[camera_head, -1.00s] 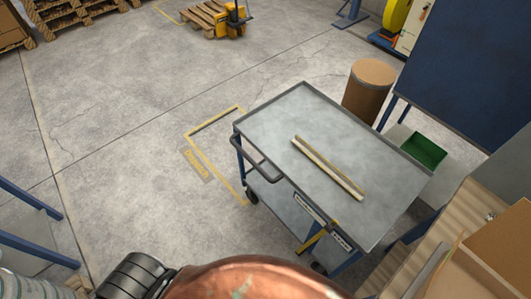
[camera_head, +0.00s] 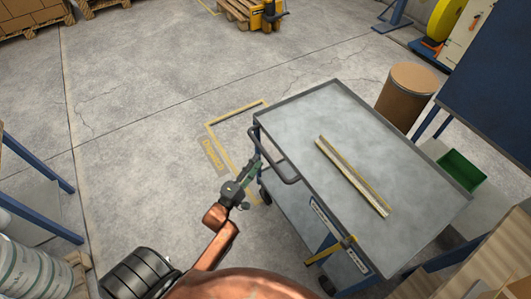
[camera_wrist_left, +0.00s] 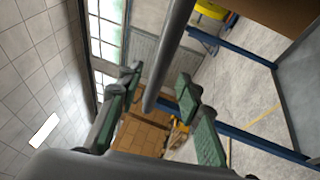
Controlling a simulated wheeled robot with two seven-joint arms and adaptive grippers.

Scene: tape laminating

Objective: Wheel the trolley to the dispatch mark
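The trolley (camera_head: 310,115) is a grey-topped cart with a blue frame, a dark push handle (camera_head: 287,172) on its left side and casters below. The dispatch mark (camera_head: 237,112) is a yellow outline on the floor with a dispatch label (camera_head: 214,157), left of the trolley, which hides part of it. My left gripper (camera_head: 256,163) is at the handle. In the left wrist view the handle bar (camera_wrist_left: 168,55) runs between the spread, green-padded fingers of that gripper (camera_wrist_left: 158,82). I cannot tell if a finger touches it. My right gripper is not in view.
Long pale strips (camera_head: 350,175) lie on the trolley top. A brown drum (camera_head: 408,92) and a green bin (camera_head: 461,170) stand to its right. A yellow pallet truck (camera_head: 268,15) is at the back. The floor left of the mark is clear.

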